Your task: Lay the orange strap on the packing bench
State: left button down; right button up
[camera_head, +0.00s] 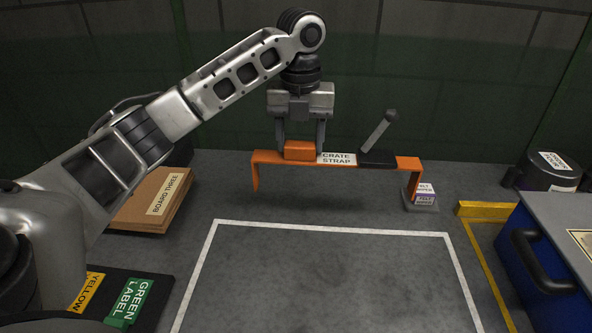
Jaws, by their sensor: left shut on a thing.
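The orange strap (275,157) carries a "CRATE STRAP" label and a black buckle with a raised grey lever. It is a level band with both ends bent down. My left gripper (303,146) points down from above and is shut on the orange block on the strap, left of the label. The strap is at the back of the grey bench top (330,270), beyond the white outlined rectangle. I cannot tell whether its ends touch the surface. My right gripper is not in view.
A small labelled box (425,195) stands close by the strap's right end. A brown board stack (160,200) lies at left, with yellow and green labels (128,303) in front. A dark canister (550,172), yellow edging and a blue case (545,262) are at right. The white rectangle is empty.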

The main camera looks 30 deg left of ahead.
pick_arm(q)
jog(key=a+f+p, duration=0.2)
jog(key=a+f, duration=1.1)
jog(key=a, duration=0.1)
jog(key=shift+s+f, duration=0.1)
jog(key=shift+f, duration=0.05)
jog(key=c, duration=0.5)
grip_release()
notch_tip(320, 180, up, 12)
jog(key=shift+d+r+b, duration=0.1)
jog(key=shift+r+b, duration=0.05)
jog(key=shift+b, duration=0.35)
